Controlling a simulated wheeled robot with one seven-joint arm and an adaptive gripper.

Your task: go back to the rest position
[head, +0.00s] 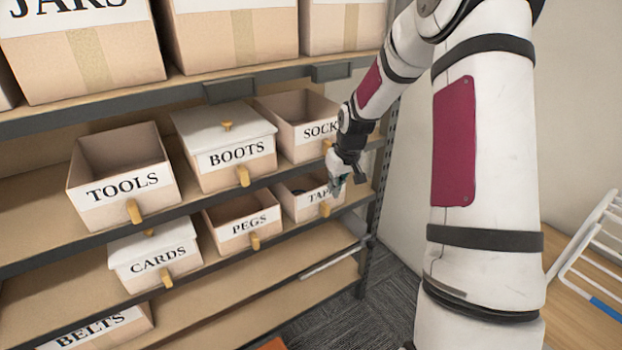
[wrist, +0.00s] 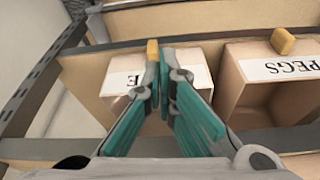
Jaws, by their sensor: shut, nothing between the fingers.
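My gripper (head: 343,188) is in front of the right end of the TAPE box (head: 297,204) on the shelf, partly covering its label. In the wrist view my gripper (wrist: 164,62) has its teal fingers shut at the tips with nothing between them. The fingertips are right by the yellow handle (wrist: 152,50) of the TAPE box; I cannot tell whether they touch it. My arm reaches down from the upper right.
The shelf unit holds open TOOLS (head: 125,165), SOCKS (head: 297,110) and PEGS (head: 240,215) boxes, and lidded BOOTS (head: 215,130) and CARDS (head: 150,250) boxes. A BELTS box (head: 110,330) is lower. A white rack (head: 590,250) stands at right.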

